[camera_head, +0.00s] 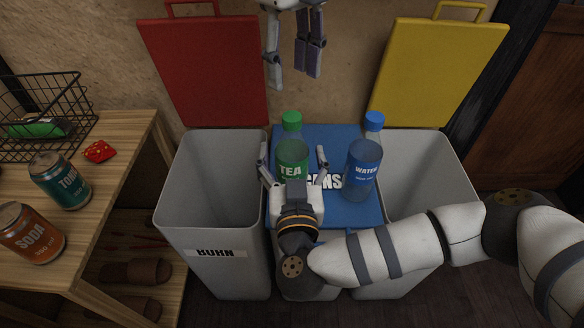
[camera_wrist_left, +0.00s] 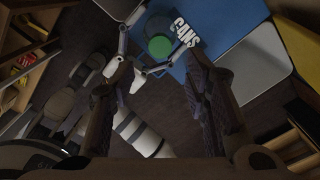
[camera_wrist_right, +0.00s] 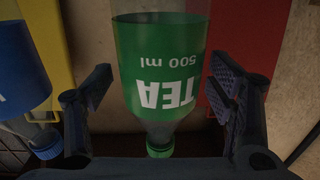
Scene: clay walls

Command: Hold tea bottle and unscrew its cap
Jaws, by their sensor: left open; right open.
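The tea bottle (camera_head: 291,154) stands upright on the blue lid of the middle bin. It has a green label and a green cap (camera_head: 292,117). My right gripper (camera_head: 292,160) is open, with a finger on each side of the bottle, apart from it. In the right wrist view the bottle (camera_wrist_right: 160,65) appears upside down between the open fingers (camera_wrist_right: 160,72), its cap (camera_wrist_right: 160,149) at the bottom. My left gripper (camera_head: 293,74) is open, pointing down above and behind the bottle. In the left wrist view the cap (camera_wrist_left: 159,46) lies beyond its open fingers (camera_wrist_left: 160,65).
A water bottle (camera_head: 364,165) with a blue cap stands right of the tea bottle on the blue lid (camera_head: 320,140). Open grey bins (camera_head: 215,215) flank it, with raised red (camera_head: 205,75) and yellow (camera_head: 440,75) lids behind. A wooden table (camera_head: 115,150) at left holds cans and a basket.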

